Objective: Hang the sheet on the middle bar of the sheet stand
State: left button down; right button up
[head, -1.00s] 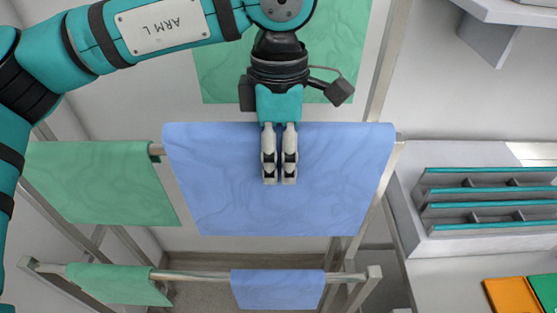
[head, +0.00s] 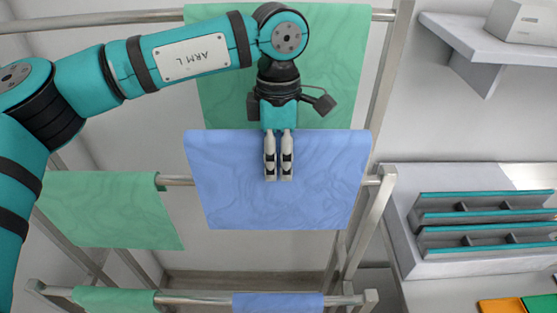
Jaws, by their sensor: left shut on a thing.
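My left gripper (head: 278,176) points down and is shut on a blue sheet (head: 330,195) near its top middle. The sheet hangs spread out in front of the middle bar (head: 176,181) of the sheet stand (head: 372,215). Its top edge shows higher in the picture than the bar, and it hides the bar's right part except a short end at the right post. Whether the sheet touches the bar, I cannot tell. My right gripper is not in view.
A green sheet (head: 110,210) hangs on the middle bar's left part. Another green sheet (head: 222,85) hangs from the top bar (head: 110,24). The bottom bar (head: 195,299) carries a green sheet (head: 115,299) and a blue sheet (head: 277,303). A grey rack (head: 480,243) stands right.

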aim_at(278, 195)
pick_arm(q)
jog(key=shift+s+f+b, duration=0.1)
jog(key=shift+f+b, duration=1.95)
jog(key=shift+f, duration=0.7)
jog(key=shift+f+b, duration=1.65)
jog(key=shift+f, duration=0.25)
